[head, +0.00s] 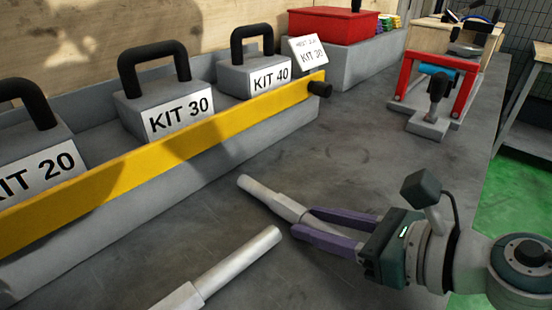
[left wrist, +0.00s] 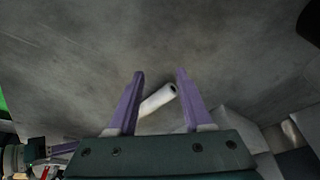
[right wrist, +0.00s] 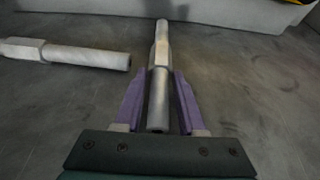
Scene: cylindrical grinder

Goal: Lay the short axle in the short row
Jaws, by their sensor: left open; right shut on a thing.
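My right gripper (head: 298,222) is shut on a pale grey axle (head: 262,193) with a thicker middle part, over the bench top. In the right wrist view the axle (right wrist: 161,45) runs lengthwise away between the purple fingers (right wrist: 159,100). A second pale axle (head: 230,264) lies at the lower front in the head view and at the left in the right wrist view (right wrist: 85,56). I cannot tell which axle is the short one. My left gripper (left wrist: 160,88) is open; a pale rod end (left wrist: 158,99) shows between its fingers, not visibly gripped. No short row can be made out.
A grey tray with a yellow front rail (head: 180,145) holds weights marked KIT 20, KIT 30 (head: 160,105) and KIT 40. A red box (head: 330,25) and a red-framed stand (head: 405,75) are further back. The bench middle (head: 370,150) is clear.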

